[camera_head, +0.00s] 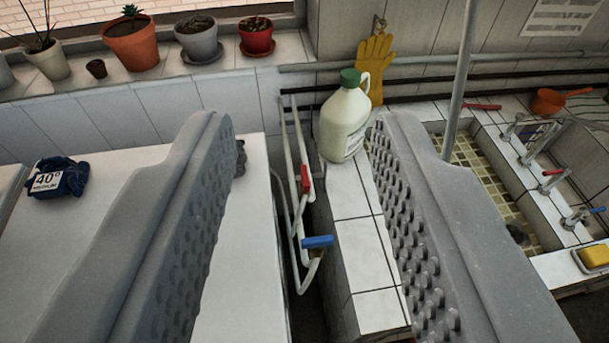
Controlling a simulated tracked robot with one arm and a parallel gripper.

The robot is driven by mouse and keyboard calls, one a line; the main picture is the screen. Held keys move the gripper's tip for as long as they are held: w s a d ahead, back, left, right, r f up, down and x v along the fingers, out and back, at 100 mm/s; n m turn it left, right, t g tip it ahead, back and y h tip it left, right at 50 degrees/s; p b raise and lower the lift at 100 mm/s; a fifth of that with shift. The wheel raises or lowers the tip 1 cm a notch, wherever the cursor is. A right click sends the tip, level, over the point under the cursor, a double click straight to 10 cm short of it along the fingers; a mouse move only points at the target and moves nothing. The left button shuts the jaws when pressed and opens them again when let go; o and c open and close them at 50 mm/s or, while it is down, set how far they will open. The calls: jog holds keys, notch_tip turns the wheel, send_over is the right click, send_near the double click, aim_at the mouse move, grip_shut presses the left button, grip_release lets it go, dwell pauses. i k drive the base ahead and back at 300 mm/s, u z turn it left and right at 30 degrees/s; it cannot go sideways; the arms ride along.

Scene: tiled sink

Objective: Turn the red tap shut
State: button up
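A small red tap handle (305,178) stands upright on white pipes (291,150) in the gap between a white worktop and a tiled ledge. A blue tap handle (317,241) lies crosswise lower on the same pipes. My gripper (305,135) is open, with one studded grey finger at the left and one at the right. Nothing is between its pads up close. The red handle shows in the gap between the fingers, farther off. Another tap with a red top (553,172) stands on the sink's right edge.
A white jug with a green cap (343,118) stands on the tiled ledge (362,235) right of the pipes. A yellow glove (375,65) hangs behind it. A white worktop (250,250) lies left. A tiled sink (497,185) is right. Potted plants (131,43) line the sill.

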aim_at(304, 180)
jog(key=z, duration=0.5)
jog(key=k, duration=1.25)
jog(key=z, duration=1)
jog(key=i, duration=1.2)
jog(key=u, duration=0.45)
jog(key=i, duration=1.15)
jog(key=u, duration=0.9)
